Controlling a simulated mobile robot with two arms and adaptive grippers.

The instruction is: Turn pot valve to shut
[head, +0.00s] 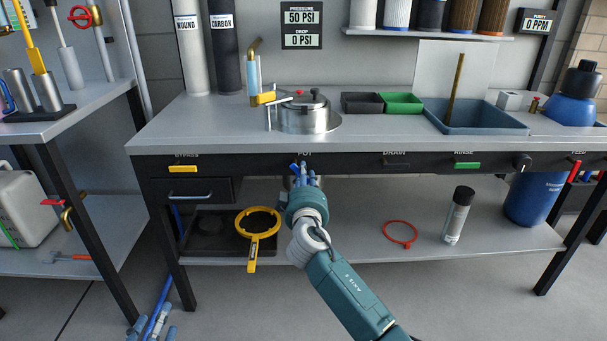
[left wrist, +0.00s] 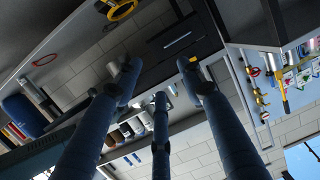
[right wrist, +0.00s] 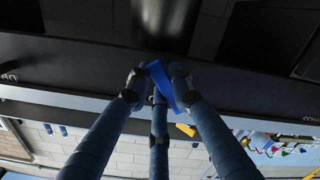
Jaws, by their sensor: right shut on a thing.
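The pot valve's blue handle (right wrist: 162,86) is on the dark front rail under the POT label, seen slanting between my fingers in the right wrist view. My right gripper (right wrist: 157,82) is shut on this handle, with fingers on both sides of it. In the head view my right gripper (head: 304,174) reaches up to the rail below the pot (head: 303,120) and mostly hides the handle. My left gripper (head: 155,325) is low at the bottom left, beside the bench leg. Its fingers are spread and empty in the left wrist view (left wrist: 158,75).
Along the same rail are a yellow bypass handle (head: 183,169), a dark drain handle (head: 396,162) and a green rinse handle (head: 467,165), all lying level.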

